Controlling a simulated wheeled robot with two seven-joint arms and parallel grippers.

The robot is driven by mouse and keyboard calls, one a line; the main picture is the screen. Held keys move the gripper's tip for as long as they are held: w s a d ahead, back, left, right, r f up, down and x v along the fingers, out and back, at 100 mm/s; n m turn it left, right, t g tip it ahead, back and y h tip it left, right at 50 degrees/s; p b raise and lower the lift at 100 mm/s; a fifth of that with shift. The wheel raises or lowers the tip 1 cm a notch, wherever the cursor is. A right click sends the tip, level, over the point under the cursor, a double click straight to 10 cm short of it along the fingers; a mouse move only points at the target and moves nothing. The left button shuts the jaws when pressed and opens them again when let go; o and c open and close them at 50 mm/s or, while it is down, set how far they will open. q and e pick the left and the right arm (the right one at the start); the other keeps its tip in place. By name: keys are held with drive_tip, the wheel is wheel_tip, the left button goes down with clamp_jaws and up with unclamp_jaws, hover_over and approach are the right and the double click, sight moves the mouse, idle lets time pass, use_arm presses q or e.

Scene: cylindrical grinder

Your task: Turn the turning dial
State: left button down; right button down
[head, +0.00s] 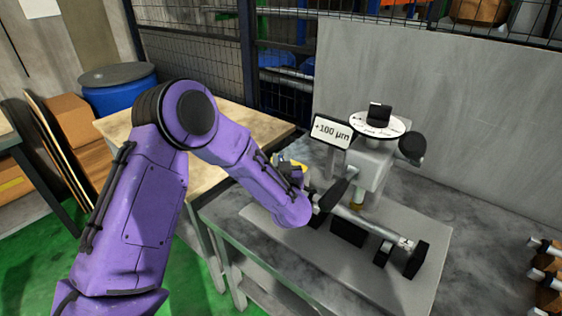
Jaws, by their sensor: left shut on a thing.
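The grinder (375,167) stands on a grey base plate (400,288) on the table. On its top is a round white dial disc (392,127) with a black knob (379,113) in the middle. A sign beside it reads +100 µm (332,131). A metal rod (372,229) lies along the lower part of the machine. My left gripper (297,175) is at the left end of the grinder, well away from the white dial. It is shut on a part there; my purple forearm hides most of the jaws, and I cannot tell which part. My right gripper is out of view.
A black round part (412,147) sticks out at the grinder's right. A grey panel (460,110) stands behind. Several metal pieces on wooden holders (545,275) are at the right edge. A wooden table (240,122) and a blue barrel (120,95) are at the left.

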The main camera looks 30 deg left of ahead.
use_arm(q)
drive_tip(key=c, duration=1.1)
unclamp_jaws()
drive_tip(key=b+v, duration=0.2)
drive_tip(key=v, duration=0.8)
drive_tip(key=shift+s+d, duration=0.15)
drive_tip(key=shift+s, duration=0.1)
